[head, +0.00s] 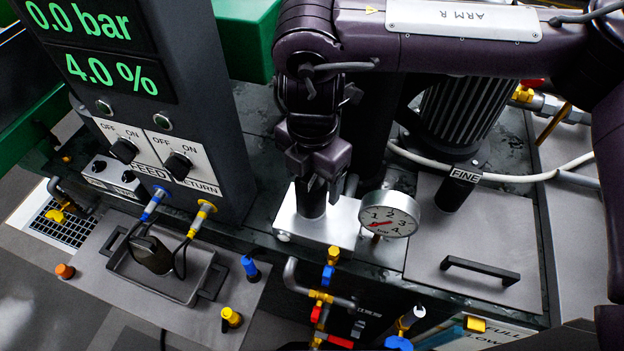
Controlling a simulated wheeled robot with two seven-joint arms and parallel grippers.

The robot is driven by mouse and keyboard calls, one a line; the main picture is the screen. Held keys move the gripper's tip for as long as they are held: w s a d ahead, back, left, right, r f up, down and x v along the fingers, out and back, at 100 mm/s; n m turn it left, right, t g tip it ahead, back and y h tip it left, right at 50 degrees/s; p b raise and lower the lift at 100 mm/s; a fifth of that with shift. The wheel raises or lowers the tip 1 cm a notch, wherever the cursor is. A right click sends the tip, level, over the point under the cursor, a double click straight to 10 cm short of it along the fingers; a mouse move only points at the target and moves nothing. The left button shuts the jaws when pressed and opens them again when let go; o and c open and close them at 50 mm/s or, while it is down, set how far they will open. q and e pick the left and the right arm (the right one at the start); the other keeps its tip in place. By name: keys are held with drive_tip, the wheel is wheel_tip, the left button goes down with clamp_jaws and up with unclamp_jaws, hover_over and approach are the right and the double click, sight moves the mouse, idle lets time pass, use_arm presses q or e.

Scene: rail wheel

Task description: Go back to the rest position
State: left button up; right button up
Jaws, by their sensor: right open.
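My right arm, dark purple and marked "ARM R", comes in from the upper right. Its gripper (320,188) points down in the middle of the head view and is open. The fingers are at a short dark cylinder (312,200) standing on a bright metal block (318,226). I cannot tell whether they touch it. The fingers partly hide the cylinder. My left gripper is not in view.
A control panel (208,90) reading 0.0 bar and 4.0 % stands left, with two switches. A round gauge (389,213) is right of the block. A tray (180,288) holds a black object.

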wheel_tip(320, 180, up, 6)
drive_tip(key=shift+f, duration=0.1)
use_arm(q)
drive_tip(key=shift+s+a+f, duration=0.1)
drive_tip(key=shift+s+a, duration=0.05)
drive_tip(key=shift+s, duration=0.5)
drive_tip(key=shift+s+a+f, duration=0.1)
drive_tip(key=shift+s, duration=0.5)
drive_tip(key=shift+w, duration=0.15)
